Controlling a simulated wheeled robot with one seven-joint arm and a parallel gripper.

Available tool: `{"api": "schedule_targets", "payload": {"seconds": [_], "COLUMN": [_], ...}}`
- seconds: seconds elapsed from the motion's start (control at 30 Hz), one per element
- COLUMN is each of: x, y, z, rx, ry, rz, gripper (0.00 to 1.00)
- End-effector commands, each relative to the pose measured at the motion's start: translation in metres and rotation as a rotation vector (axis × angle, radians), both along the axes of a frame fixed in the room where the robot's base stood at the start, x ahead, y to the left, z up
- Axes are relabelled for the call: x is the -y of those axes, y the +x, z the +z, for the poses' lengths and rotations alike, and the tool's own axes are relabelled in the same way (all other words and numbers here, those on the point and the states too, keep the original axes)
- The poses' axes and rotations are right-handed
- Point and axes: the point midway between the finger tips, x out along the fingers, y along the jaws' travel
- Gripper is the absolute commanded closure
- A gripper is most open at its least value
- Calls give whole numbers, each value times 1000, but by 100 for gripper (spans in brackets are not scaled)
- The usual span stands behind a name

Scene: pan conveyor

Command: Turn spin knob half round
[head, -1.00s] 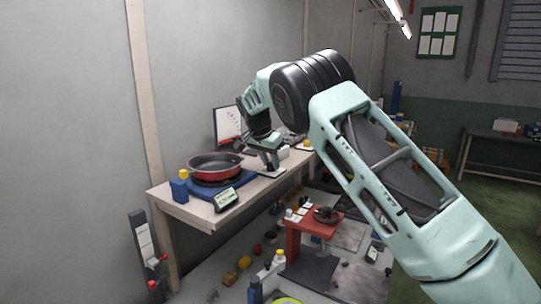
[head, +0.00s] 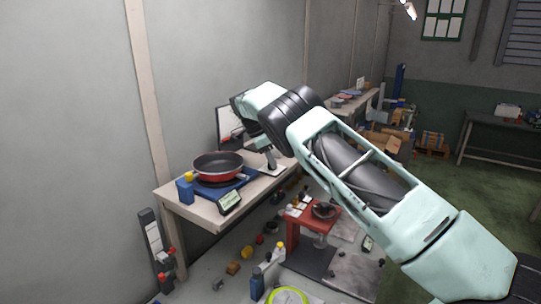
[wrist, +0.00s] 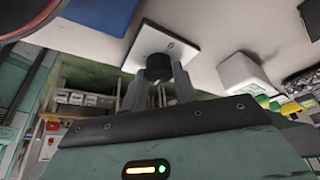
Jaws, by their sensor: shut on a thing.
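The spin knob (wrist: 158,66) is a short black cylinder on a white plate (wrist: 178,46) with a dark mark like a 0. In the wrist view my gripper (wrist: 159,86) has its two grey fingers on either side of the knob and is shut on it. The lower part of the knob is hidden between the fingers. In the head view the white plate (head: 281,170) lies on the bench to the right of the red pan, with my gripper (head: 270,162) above it. The knob itself cannot be made out there.
A red pan (head: 218,172) sits on a blue base on the bench (head: 188,212). A blue bottle with a yellow cap (head: 185,190) and a small display (head: 229,203) stand near the front edge. In the wrist view a white block (wrist: 245,73) stands right of the plate.

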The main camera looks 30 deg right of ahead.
Motion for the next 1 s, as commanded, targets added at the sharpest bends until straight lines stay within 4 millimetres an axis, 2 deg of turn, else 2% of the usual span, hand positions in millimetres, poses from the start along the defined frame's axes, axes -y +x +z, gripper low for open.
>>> {"api": "schedule_targets", "payload": {"seconds": [0.57, 0.6, 0.63, 0.67, 1.0], "x": [0, 0, 0, 0, -1], "y": [0, 0, 0, 0, 1], "z": [0, 0, 0, 0, 2], "rx": [1, 1, 1, 1, 3], "ry": [1, 1, 1, 1, 0], "rz": [-31, -30, -30, -30, -29], "gripper": [94, 60, 52, 50, 50]}}
